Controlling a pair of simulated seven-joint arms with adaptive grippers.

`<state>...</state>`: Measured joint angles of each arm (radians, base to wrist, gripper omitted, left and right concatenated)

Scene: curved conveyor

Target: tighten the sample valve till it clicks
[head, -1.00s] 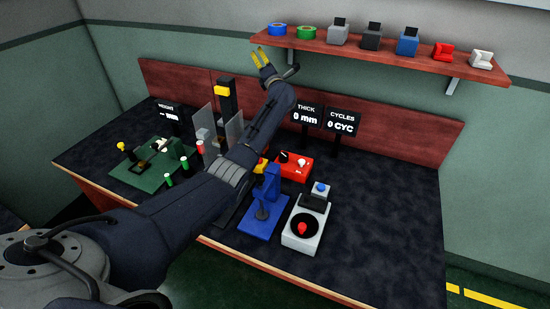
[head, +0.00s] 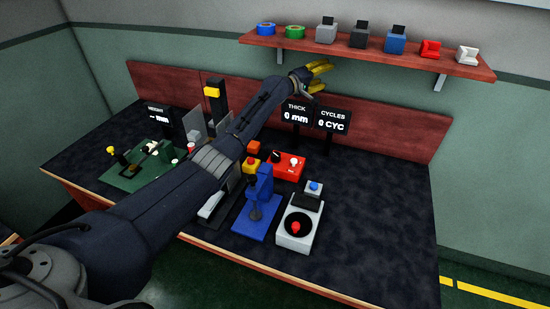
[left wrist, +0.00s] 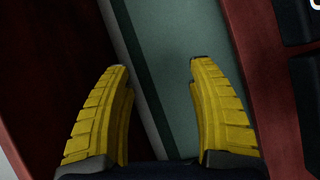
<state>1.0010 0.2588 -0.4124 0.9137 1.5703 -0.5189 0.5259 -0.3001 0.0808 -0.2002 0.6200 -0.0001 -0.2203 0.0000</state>
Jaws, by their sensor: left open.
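I cannot tell which thing is the sample valve. Candidates on the bench are a grey-white device with a red knob on a black disc (head: 296,228), and a red box (head: 287,166) with a black and a white knob. My left gripper (head: 324,76) is up in front of the backboard, just below the shelf, well away from both. Its yellow fingers are apart and empty in the left wrist view (left wrist: 160,70), with green wall and red-brown wood behind them. My left arm crosses over the bench and hides part of it. My right gripper is not in view.
A shelf (head: 460,65) with rings and small blocks runs above my left gripper. THICK (head: 296,113) and CYCLES (head: 332,120) displays stand below it. A blue press (head: 258,205) and a green fixture (head: 130,172) are on the bench. The bench's right side is clear.

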